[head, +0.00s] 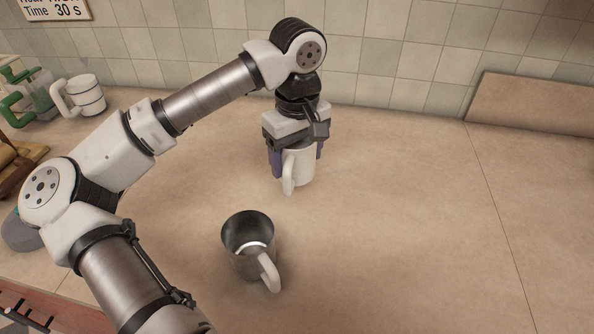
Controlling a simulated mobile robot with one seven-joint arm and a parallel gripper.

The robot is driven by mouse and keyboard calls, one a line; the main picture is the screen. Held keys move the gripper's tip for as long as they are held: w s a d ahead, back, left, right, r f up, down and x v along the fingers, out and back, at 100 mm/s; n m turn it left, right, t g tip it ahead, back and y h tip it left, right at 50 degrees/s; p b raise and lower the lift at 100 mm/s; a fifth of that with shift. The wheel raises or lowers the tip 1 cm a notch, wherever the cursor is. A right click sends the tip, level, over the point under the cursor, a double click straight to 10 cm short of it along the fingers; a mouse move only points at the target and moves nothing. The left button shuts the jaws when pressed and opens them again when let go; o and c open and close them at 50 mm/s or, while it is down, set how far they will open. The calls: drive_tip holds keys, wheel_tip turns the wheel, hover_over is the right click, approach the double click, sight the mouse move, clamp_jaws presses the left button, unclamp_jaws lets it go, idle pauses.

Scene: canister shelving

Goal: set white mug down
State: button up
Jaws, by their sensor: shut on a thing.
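The white mug (302,167) is upright in the middle of the head view, its handle facing the front left. My gripper (297,158) points straight down over it, with a purple-grey finger on each side. The gripper is shut on the white mug. The mug's rim is hidden behind the gripper's body. The mug's base is at or close to the countertop (400,210); I cannot tell whether it touches.
A metal mug (248,240) with a pale handle stands in front, to the left of the white mug. Another white mug (86,95) and green-handled items (30,100) stand at the back left. A board (530,104) leans on the tiled wall. The counter's right side is clear.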

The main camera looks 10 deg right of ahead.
sight(297, 176)
wheel_tip(297, 176, down, 5)
drive_tip(key=shift+f+p, duration=0.2)
drive_tip(key=shift+p, duration=0.3)
drive_tip(key=shift+f+b, duration=0.25)
drive_tip(key=shift+b, duration=0.1)
drive_tip(key=o, duration=1.3)
drive_tip(key=shift+r, duration=0.1)
drive_tip(key=shift+o, duration=0.2)
drive_tip(key=shift+r, duration=0.1)
